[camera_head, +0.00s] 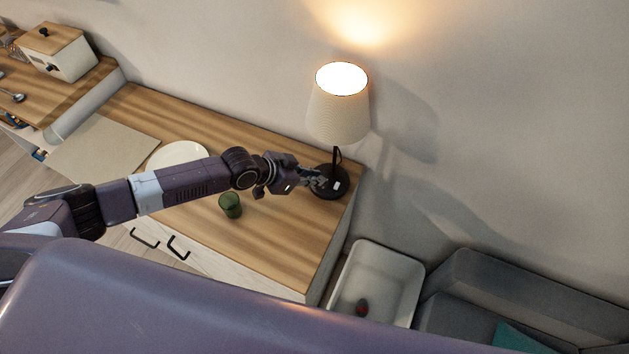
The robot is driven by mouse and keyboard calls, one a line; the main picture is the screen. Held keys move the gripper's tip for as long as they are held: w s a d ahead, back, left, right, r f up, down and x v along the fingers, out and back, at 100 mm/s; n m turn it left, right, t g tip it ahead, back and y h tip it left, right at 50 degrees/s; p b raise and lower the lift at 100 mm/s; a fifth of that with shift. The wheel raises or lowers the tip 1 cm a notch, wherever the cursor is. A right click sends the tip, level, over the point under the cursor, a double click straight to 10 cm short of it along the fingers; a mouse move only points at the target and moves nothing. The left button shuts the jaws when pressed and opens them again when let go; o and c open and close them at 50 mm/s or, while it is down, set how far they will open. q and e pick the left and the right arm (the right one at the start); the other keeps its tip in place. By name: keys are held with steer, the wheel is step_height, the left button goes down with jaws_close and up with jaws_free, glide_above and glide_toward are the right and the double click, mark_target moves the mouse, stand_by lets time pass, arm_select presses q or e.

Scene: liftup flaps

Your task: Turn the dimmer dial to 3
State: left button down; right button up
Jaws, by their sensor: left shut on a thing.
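A lamp with a lit cream shade (339,106) stands upright at the right end of the wooden cabinet top. Its round black base (331,188) rests on the wood, with a small pale patch on it. The dimmer dial itself cannot be made out; my left gripper covers that side of the base. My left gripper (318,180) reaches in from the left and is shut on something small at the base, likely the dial. The dial's number cannot be read. My right gripper does not show.
The cabinet top (275,232) also carries a green cup (230,205) and a white plate (178,154) near my left arm. A white bin (385,275) holding a small dark reddish thing stands right of the cabinet, beside a grey sofa (500,285). The wall is close behind the lamp.

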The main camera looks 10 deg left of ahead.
arm_select(q)
steer(key=shift+s+a+f, duration=0.1)
steer(key=shift+f, duration=0.1)
stand_by(0.4)
steer(key=c, duration=2.3)
jaws_free()
steer(key=o, duration=0.4)
steer(key=shift+c, duration=0.2)
steer(key=v, duration=1.2)
steer(key=shift+w, duration=0.2)
